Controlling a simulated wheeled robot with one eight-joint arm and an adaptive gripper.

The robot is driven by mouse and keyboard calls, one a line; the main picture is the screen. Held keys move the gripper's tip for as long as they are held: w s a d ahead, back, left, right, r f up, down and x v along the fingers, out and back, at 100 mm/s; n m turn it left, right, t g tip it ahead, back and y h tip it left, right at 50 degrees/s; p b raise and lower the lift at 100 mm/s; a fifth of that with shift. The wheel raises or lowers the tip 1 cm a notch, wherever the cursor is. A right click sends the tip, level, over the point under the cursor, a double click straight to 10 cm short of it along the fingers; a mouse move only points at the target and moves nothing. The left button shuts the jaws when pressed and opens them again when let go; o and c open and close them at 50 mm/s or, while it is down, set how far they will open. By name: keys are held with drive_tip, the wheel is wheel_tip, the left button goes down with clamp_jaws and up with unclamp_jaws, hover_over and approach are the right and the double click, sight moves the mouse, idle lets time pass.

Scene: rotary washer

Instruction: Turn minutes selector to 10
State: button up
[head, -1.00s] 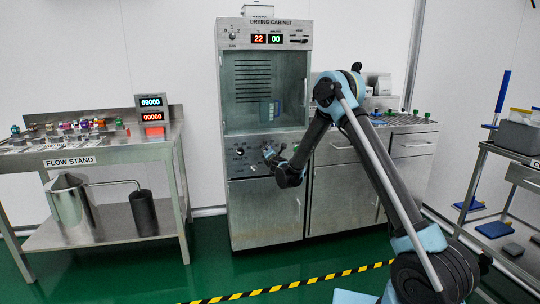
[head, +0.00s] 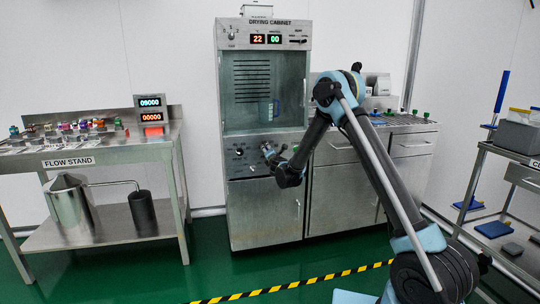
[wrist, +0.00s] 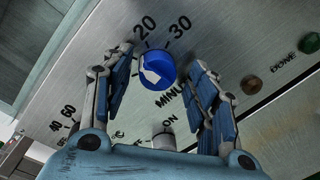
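The minutes selector is a blue round knob with a white pointer (wrist: 157,70) on a brushed metal panel. Printed 20 and 30 stand just above it in the wrist view, and part of the word MINUTES lies below right. The pointer's exact reading is hard to tell, and the 10 mark is not visible. My gripper (wrist: 160,58) is open, with one finger left of the knob and one right of it; a gap shows on the right, and contact on the left is unclear. In the head view my gripper (head: 269,153) is at the drying cabinet's lower control panel (head: 238,166).
A second, pale knob (wrist: 164,139) sits below the blue one, between the fingers. Green and brown buttons, the brown one (wrist: 251,84) nearer, lie to the right by DONE. The drying cabinet (head: 262,90) has a glass door above the panel. The floor in front is clear.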

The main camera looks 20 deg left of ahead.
drive_tip(key=shift+s, duration=0.1)
drive_tip(key=v, duration=1.1)
drive_tip(key=shift+s+d, duration=0.25)
drive_tip(key=shift+s, duration=0.05)
